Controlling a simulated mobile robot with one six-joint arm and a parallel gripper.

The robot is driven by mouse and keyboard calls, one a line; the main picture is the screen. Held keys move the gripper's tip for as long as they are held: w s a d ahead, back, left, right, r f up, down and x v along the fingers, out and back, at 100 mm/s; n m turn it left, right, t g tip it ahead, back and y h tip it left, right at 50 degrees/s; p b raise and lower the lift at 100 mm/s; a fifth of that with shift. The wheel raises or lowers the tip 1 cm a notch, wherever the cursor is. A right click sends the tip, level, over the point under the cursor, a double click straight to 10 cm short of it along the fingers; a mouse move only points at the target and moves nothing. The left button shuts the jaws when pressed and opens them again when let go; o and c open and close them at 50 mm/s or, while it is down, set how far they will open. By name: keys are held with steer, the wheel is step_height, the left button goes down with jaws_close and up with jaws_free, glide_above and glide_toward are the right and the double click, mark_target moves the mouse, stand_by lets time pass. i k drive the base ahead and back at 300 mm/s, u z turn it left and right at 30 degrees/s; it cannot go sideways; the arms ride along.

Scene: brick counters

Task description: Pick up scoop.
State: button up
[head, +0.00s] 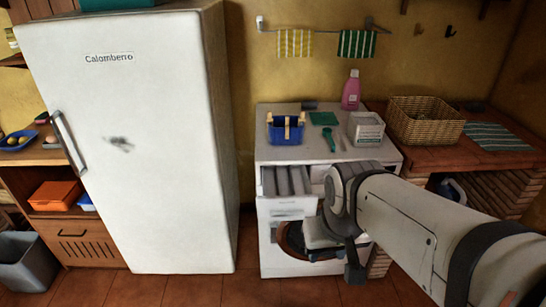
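A small green scoop (329,139) lies on top of the white washing machine (293,154). It is between a blue caddy and a white box. My gripper (340,262) is in front of the machine, below its top and apart from the scoop. It is seen from behind and above, partly covered by my own wrist. I cannot tell whether its fingers are open or shut.
The blue caddy (286,130), white box (366,128), green cloth-like square (323,118) and pink bottle (351,90) crowd the machine top. The detergent drawer (287,207) is pulled out. A fridge (125,150) stands left; a wicker basket (425,121) is right.

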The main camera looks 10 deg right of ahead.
mark_target(330, 139)
steer(key=u, duration=0.15)
steer(key=k, duration=0.9)
steer(key=z, duration=0.75)
steer(key=i, duration=1.6)
steer(key=u, duration=0.3)
steer(key=i, duration=0.7)
steer(key=u, duration=0.6)
steer(key=k, duration=0.9)
steer(key=u, duration=0.15)
steer(key=i, duration=0.65)
